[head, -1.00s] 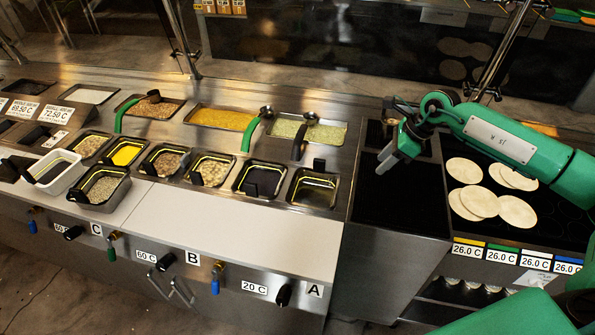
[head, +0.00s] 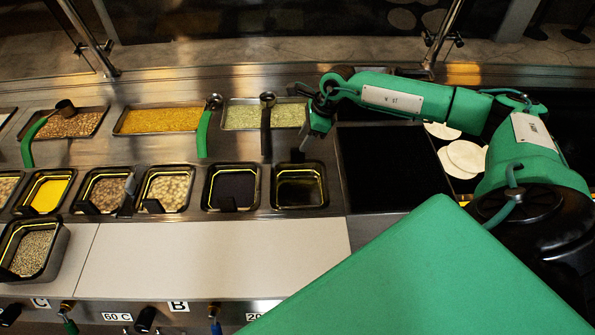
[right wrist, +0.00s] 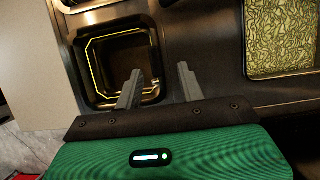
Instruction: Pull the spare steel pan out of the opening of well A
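The steel pan (head: 301,190) sits in the rightmost opening of the front row. It looks dark and empty inside, with a bright yellow line around its inner wall. It also shows in the right wrist view (right wrist: 122,62). My right gripper (head: 302,148) is at the pan's far edge, pointing down. In the right wrist view its fingers (right wrist: 160,76) are apart with nothing between them; one reaches over the opening, the other over the steel top beside it. I cannot tell whether they touch the rim. My left gripper is out of view.
A pan with dark contents (head: 232,187) stands just left of the opening. Behind are food trays with ladles, such as the pale green one (head: 264,115). A clear white counter (head: 215,260) lies in front. Tortillas (head: 466,157) lie on the griddle at the right.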

